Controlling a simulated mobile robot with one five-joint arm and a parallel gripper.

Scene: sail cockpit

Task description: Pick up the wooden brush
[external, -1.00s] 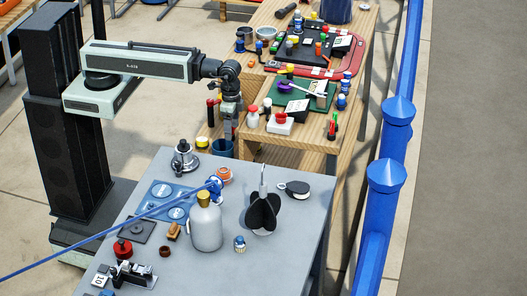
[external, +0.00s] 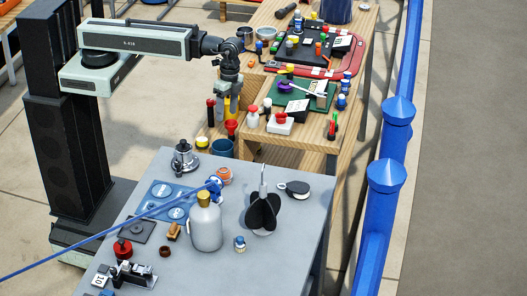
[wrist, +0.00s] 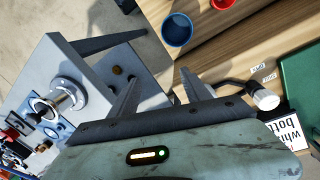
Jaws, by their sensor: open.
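A small tan wooden piece (external: 174,231) lies on the grey table in the external view, left of the grey bottle; it looks like the wooden brush, but its bristles are too small to make out. I cannot pick it out in the wrist view. My gripper (external: 231,112) hangs pointing down beyond the far edge of the grey table, beside the wooden bench and well apart from the tan piece. In the wrist view my gripper (wrist: 155,88) has its fingers spread, with nothing held between them.
The grey table (external: 285,240) also carries a grey bottle (external: 205,228), a black finned object (external: 263,213) and a chrome winch (external: 184,158). A blue cup (external: 222,148) stands near my gripper. The wooden bench (external: 285,150) is crowded. A blue rope crosses the grey table.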

